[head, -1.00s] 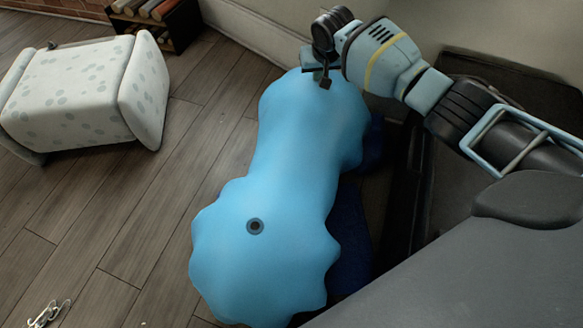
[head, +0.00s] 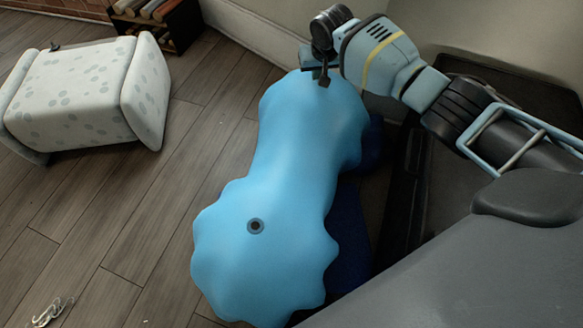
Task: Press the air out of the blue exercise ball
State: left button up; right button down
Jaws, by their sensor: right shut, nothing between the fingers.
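The blue exercise ball (head: 290,165) lies on the floor in the middle of the head view. It is partly collapsed into a long, lumpy shape with a narrowed middle and scalloped edges. A dark round valve (head: 255,226) shows on its near part. My right gripper (head: 324,82) is shut and empty at the ball's far top end, with its fingers pointing down. It appears to touch the ball's surface there, though the exact contact is hard to see. My left gripper is not in view.
A white spotted upholstered piece (head: 85,98) lies at the upper left. A dark blue item (head: 350,235) is partly hidden beside the ball. Wooden floor (head: 130,215) on the left is mostly clear.

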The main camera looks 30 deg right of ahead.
notch_tip(320, 180, up, 6)
jog(key=p, duration=0.3)
jog(key=shift+r+p, duration=0.2)
jog(key=shift+p, duration=0.15)
jog(key=shift+w+d, duration=0.1)
